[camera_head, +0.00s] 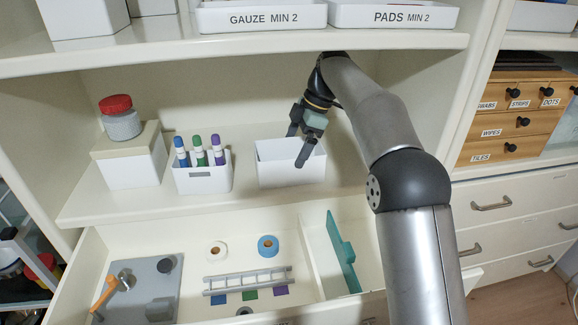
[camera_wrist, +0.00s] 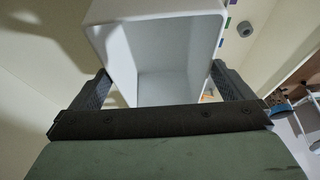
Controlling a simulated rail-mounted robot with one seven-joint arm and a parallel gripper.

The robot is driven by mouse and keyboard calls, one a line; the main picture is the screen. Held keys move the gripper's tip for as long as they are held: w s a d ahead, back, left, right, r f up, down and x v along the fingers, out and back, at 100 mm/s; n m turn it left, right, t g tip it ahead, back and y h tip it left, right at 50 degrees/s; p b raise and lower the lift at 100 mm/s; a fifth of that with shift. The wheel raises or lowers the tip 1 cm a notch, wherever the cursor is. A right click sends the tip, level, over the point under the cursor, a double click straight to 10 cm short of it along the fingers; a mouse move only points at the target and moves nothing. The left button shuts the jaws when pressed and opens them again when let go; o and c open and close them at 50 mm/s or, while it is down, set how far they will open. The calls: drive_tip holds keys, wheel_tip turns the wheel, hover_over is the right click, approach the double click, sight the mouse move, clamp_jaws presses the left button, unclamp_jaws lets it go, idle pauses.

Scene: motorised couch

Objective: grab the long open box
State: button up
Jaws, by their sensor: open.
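The long open box (camera_head: 279,176) is white and empty, and stands on the middle shelf right of the bottle box. In the wrist view the box (camera_wrist: 155,14) shows its open inside between my two fingers. My gripper (camera_head: 297,149) is open at the box, one finger over its front side and the other towards its back. In the wrist view my gripper (camera_wrist: 160,72) has one finger on each side of the box. I cannot tell whether the fingers touch its walls.
A lidded box (camera_head: 131,165) with a red-capped jar (camera_head: 121,122) is further left. The upper shelf (camera_head: 250,43) hangs above my gripper. An open drawer (camera_head: 200,300) with tools and tape lies below.

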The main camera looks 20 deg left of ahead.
drive_tip(key=shift+s+a+f+b, duration=0.25)
drive_tip(key=shift+a+f, duration=0.1)
drive_tip(key=shift+a, duration=0.1)
drive_tip(key=shift+s+a+f+b, duration=0.1)
drive_tip(key=shift+s+a+f, duration=0.2)
drive_tip(key=shift+a, duration=0.15)
drive_tip(key=shift+r, duration=0.1)
drive_tip(key=c, duration=1.1)
